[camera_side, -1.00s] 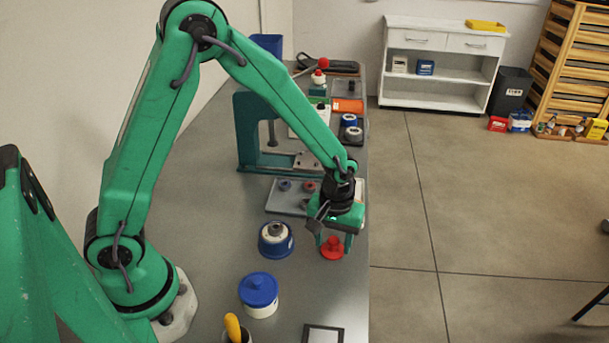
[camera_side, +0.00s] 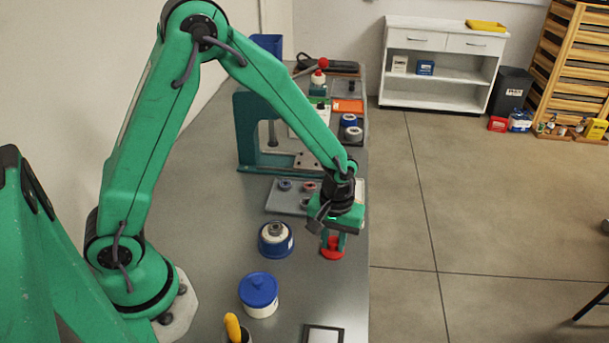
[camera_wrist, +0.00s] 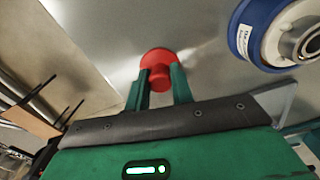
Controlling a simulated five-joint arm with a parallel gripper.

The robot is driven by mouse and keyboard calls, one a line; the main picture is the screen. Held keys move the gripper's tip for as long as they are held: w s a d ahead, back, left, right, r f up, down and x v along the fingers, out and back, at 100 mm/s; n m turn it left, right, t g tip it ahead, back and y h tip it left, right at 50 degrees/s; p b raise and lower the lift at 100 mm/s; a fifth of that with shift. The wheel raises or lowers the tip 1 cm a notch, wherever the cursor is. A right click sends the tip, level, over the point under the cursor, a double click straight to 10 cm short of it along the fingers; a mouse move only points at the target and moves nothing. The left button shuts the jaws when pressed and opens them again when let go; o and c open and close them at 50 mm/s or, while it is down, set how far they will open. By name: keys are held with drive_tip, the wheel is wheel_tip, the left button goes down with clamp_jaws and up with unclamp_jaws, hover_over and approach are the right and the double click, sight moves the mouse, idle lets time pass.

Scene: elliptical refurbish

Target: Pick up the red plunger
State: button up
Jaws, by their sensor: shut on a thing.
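The red plunger (camera_side: 332,253) is at the right edge of the grey bench in the side view, upright, with its round flange low at the bench top. My gripper (camera_side: 334,241) is above it, pointing down, with its green fingers shut on the plunger's upper part. In the wrist view the red plunger (camera_wrist: 157,66) shows its disc and stem, with the two green fingers of my gripper (camera_wrist: 160,84) on either side of the stem. The fingers hide part of the plunger in the side view.
A blue-and-white container (camera_side: 275,240) stands just left of the plunger, and a blue-lidded white jar (camera_side: 258,295) stands nearer. A grey tray (camera_side: 285,201) with small parts lies behind, before a green press frame (camera_side: 246,135). The bench's right edge is close to my gripper.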

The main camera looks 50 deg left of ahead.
sight(334, 239)
drive_tip(key=shift+r, duration=0.8)
wheel_tip(334, 239, up, 2)
drive_tip(key=shift+r, duration=0.15)
drive_tip(key=s+d+r, duration=0.7)
drive_tip(key=s+d, duration=0.1)
drive_tip(key=shift+d, duration=0.15)
drive_tip(key=shift+s, duration=0.1)
drive_tip(key=a+r+n, duration=0.2)
drive_tip(key=a+n, duration=0.2)
drive_tip(key=a, duration=1.3)
drive_tip(key=shift+s+a+r+n, duration=0.15)
drive_tip(key=shift+s+a+n, duration=0.15)
drive_tip(key=shift+s, duration=0.1)
